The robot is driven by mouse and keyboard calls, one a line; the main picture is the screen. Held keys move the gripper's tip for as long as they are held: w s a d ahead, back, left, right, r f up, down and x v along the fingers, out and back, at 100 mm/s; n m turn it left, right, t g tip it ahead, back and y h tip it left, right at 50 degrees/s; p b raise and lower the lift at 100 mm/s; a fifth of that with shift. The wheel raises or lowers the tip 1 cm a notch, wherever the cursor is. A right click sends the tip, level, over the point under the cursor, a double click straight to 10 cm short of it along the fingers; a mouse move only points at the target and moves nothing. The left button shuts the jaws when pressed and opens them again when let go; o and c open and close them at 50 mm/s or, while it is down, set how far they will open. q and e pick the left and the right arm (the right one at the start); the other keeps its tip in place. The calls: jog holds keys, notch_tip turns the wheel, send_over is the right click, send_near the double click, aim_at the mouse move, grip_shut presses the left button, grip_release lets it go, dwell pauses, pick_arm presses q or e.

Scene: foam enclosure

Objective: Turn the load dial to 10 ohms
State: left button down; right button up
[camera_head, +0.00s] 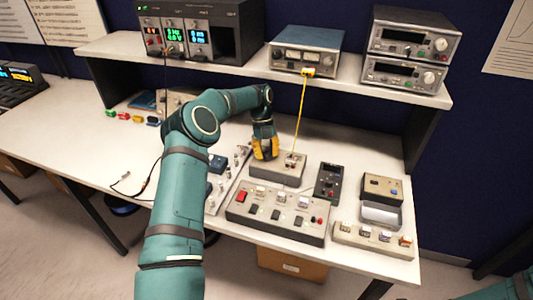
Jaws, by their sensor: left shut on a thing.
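A small beige box (277,171) with a few terminals on top stands in the middle of the bench. My left gripper (265,150), with yellow fingertips, points down at the left part of its top. The fingers are shut on what appears to be the load dial, which they hide. The dial's marks and setting cannot be read. A yellow cable runs from this box up to an instrument on the shelf. My right gripper is out of view; only a piece of my right arm shows at the lower right corner.
A wide control panel (277,215) with switches lies in front of the box. A dark module (329,182) stands to its right, with a switch strip (374,239) farther right. The blue-topped meter (306,50) and stacked instruments (409,48) stand on the shelf above.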

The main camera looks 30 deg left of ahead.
aim_at(267, 154)
pick_arm(q)
jog(key=shift+s+d+f, duration=0.15)
jog(key=shift+f, duration=0.1)
jog(key=c, duration=0.7)
grip_release()
jog(key=shift+r, duration=0.15)
jog(key=shift+r, duration=0.55)
notch_tip(267, 154, up, 9)
jog(key=shift+f, duration=0.1)
